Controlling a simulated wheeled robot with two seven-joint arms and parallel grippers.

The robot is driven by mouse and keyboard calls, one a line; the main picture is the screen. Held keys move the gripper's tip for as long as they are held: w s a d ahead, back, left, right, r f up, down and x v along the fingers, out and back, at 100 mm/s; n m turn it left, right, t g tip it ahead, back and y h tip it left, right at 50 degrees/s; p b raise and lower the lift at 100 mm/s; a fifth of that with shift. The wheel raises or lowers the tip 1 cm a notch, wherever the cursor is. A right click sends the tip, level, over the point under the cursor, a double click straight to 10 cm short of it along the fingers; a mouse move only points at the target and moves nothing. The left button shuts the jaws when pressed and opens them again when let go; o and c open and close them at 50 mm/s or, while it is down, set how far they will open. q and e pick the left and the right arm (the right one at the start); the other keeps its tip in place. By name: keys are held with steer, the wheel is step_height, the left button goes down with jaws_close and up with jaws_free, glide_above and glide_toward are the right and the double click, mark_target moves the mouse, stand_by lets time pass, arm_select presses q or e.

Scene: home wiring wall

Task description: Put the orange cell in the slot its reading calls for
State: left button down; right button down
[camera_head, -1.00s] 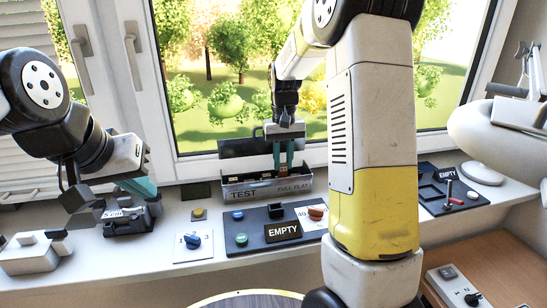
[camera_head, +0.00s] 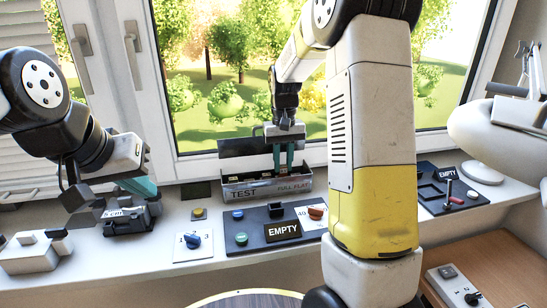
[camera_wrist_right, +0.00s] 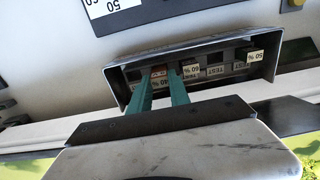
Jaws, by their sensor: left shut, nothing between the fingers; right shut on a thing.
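The grey tester box (camera_head: 265,192), marked TEST and FULL FLAT, stands on the sill under the window and also shows in the wrist view (camera_wrist_right: 215,92). My right gripper (camera_head: 283,168) points down into it, its teal fingers shut on the orange cell. In the wrist view, the gripper (camera_wrist_right: 158,84) has the orange cell (camera_wrist_right: 158,72) between its fingertips, at one of the box's bays. Only a small part of the cell shows. Small percent tags stand by some bays. My left gripper (camera_head: 138,187) is shut and empty, above a black device marked 5 cm (camera_head: 128,219).
A dark panel with an EMPTY sign (camera_head: 282,231) lies before the tester. A second EMPTY panel (camera_head: 440,192) with a red-tipped lever lies at right. A white plate with a blue knob (camera_head: 193,243) is left of centre. My right arm hides part of the sill.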

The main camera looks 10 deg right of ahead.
mark_target(283, 166)
steer(key=shift+f, duration=0.45)
steer(key=c, duration=1.1)
jaws_free()
steer(key=shift+c, duration=0.2)
step_height(283, 166, up, 8)
steer(key=shift+f, duration=0.1)
